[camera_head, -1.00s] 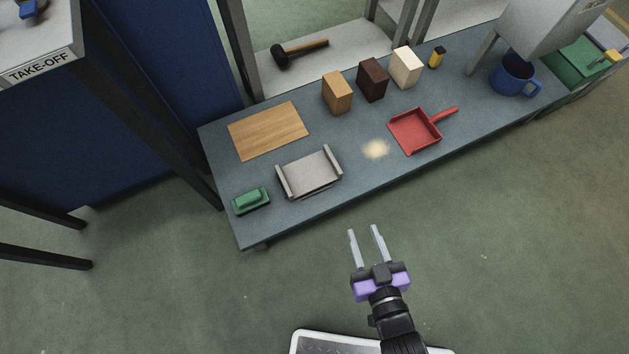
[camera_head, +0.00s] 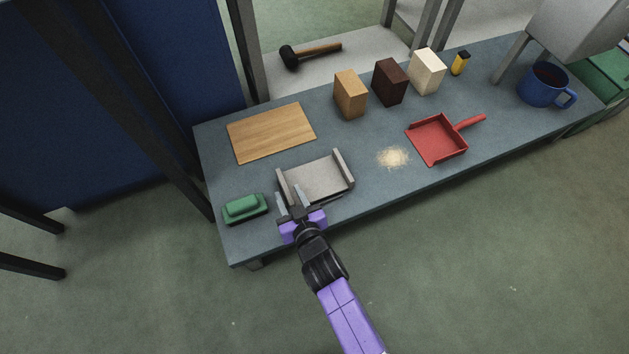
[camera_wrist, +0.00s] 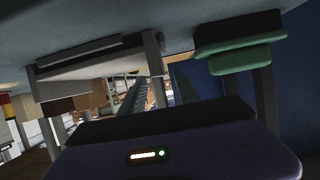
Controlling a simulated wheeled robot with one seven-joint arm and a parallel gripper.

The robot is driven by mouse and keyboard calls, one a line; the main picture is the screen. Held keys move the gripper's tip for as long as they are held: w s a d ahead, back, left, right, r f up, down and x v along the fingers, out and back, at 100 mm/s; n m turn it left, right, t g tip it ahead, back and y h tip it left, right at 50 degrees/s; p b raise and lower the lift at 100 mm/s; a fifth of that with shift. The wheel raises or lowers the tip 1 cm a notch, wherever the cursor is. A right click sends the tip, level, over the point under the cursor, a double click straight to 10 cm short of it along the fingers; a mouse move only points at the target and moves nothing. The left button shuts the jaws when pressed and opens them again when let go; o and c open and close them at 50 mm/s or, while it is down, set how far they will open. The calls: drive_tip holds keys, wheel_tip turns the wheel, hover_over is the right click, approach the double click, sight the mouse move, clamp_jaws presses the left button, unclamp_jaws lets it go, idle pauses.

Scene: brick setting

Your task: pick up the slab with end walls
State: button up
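The slab with end walls (camera_head: 322,179) is a grey plate with a raised wall at each end, lying on the blue-grey bench. My gripper (camera_head: 288,193) is open and empty at its near left corner, overlapping the left end wall in the head view. In the wrist view the slab (camera_wrist: 90,66) hangs at upper left. Its nearer end wall (camera_wrist: 155,55) appears between the lines of my two fingers (camera_wrist: 158,97). I cannot tell whether the fingers touch the wall.
A green block-like thing (camera_head: 245,208) lies close left of my gripper. A wooden board (camera_head: 270,132) lies behind the slab. A pale powder pile (camera_head: 393,157) and a red dustpan (camera_head: 438,138) lie to the right. Several upright blocks (camera_head: 390,82) stand at the back.

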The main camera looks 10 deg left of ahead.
sight(285, 186)
drive_tip(key=b+x, duration=0.2)
drive_tip(key=x, duration=0.2)
drive_tip(key=shift+w+a, duration=0.2)
clamp_jaws()
idle(1.1)
drive_tip(key=shift+r, duration=0.1)
